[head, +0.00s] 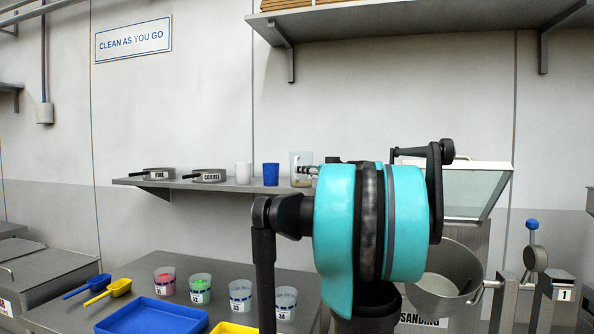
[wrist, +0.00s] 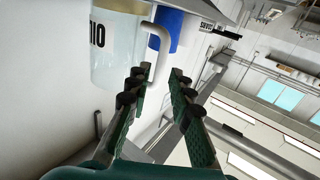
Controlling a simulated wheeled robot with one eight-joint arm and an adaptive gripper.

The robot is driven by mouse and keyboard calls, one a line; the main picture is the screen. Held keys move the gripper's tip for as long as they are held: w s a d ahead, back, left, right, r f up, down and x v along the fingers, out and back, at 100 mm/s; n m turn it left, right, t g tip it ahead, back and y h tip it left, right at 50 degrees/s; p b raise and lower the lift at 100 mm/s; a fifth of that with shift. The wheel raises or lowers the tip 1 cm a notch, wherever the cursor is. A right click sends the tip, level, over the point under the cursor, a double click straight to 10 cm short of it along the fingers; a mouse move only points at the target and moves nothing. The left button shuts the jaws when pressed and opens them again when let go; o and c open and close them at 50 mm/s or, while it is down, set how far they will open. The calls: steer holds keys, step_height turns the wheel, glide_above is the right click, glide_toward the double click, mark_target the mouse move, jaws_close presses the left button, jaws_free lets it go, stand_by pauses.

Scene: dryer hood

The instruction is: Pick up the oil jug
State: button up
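The oil jug (head: 300,163) is a clear container with a little yellowish content, standing on the wall shelf. My arm partly hides its right side in the head view. In the wrist view the jug (wrist: 117,52) fills the upper left, with black lettering and a pale handle (wrist: 161,45). My gripper (wrist: 158,77) is open, its two fingertips apart at the lower end of the handle. That end appears between or just in front of the fingertips; contact cannot be told. My gripper is hidden or unclear in the head view.
The shelf (head: 215,183) also holds a blue cup (head: 271,174), a white cup (head: 243,173) and two dark pans (head: 209,176). Below is a table with a blue tray (head: 152,317), scoops and several labelled cups. A metal drum (head: 446,280) stands at the right.

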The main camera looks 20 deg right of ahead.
steer(key=x, duration=0.5)
steer(key=shift+w+f, duration=0.1)
steer(key=shift+f, duration=0.05)
jaws_close()
